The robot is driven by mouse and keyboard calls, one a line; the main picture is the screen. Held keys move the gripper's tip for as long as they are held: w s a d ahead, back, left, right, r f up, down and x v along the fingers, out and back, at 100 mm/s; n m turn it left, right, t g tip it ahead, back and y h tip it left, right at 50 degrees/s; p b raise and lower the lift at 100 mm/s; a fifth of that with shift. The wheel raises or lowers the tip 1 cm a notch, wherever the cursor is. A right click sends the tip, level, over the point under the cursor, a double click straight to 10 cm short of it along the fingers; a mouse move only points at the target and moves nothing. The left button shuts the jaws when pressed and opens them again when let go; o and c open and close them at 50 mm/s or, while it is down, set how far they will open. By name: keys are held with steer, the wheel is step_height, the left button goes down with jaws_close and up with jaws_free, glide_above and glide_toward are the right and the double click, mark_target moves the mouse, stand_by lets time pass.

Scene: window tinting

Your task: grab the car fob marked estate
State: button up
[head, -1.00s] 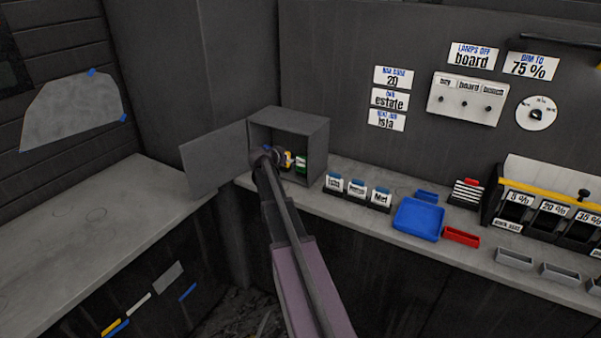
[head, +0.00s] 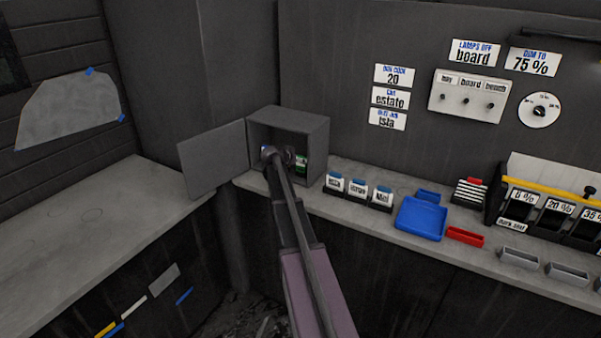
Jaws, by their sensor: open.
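A grey key cabinet (head: 312,131) stands on the bench in the corner with its door (head: 213,160) swung open to the left. Small fobs are inside it. A green one (head: 301,164) shows at the right, and a small blue and white piece (head: 265,149) shows at the left edge. Their markings are too small to read, so I cannot tell which is the estate fob. My gripper (head: 276,153) is at the cabinet's opening, in front of the fobs, and hides part of them. Its fingers are hard to make out; no fob is visibly held.
Three labelled holders (head: 357,190) stand right of the cabinet, then a blue tray (head: 420,219) and a red tray (head: 464,236). The left bench (head: 90,222) is mostly clear. The open door bounds the left side.

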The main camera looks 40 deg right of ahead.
mark_target(302, 156)
steer(key=shift+f, duration=0.1)
steer(key=b+x, duration=0.2)
steer(key=x, duration=0.2)
steer(key=shift+w+f, duration=0.1)
steer(key=shift+f, duration=0.05)
steer(key=shift+w+d+f+b, duration=0.1)
steer(key=shift+d+f+b, duration=0.05)
steer(key=shift+d+b, duration=0.25)
steer(key=c, duration=1.3)
steer(key=shift+r+p, duration=0.2)
steer(key=shift+p, duration=0.1)
